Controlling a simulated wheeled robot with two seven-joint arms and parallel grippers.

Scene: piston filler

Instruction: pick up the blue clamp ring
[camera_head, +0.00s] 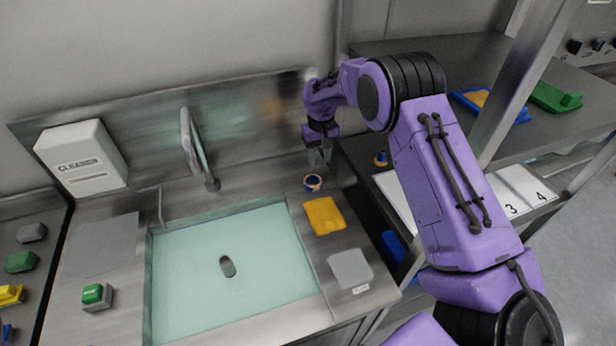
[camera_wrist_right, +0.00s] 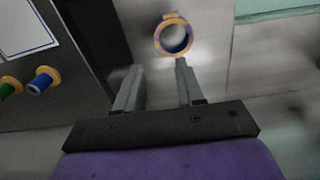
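The blue clamp ring (camera_head: 313,187) lies on the steel counter to the right of the sink. It shows an orange-yellow rim with blue inside. In the right wrist view the ring (camera_wrist_right: 161,48) is ahead of the fingertips, with a small tab at its top. My right gripper (camera_head: 320,158) points down above the counter, a little behind the ring. In the right wrist view its two fingers (camera_wrist_right: 159,68) are apart with nothing between them. It does not touch the ring. My left gripper is not in view.
A yellow cloth (camera_head: 324,216) and a grey pad (camera_head: 350,269) lie in front of the ring. The sink (camera_head: 200,285) with its tap (camera_head: 190,140) is at left. On the right shelf stands another small blue-and-yellow part (camera_head: 380,159), near white numbered sheets (camera_head: 522,186).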

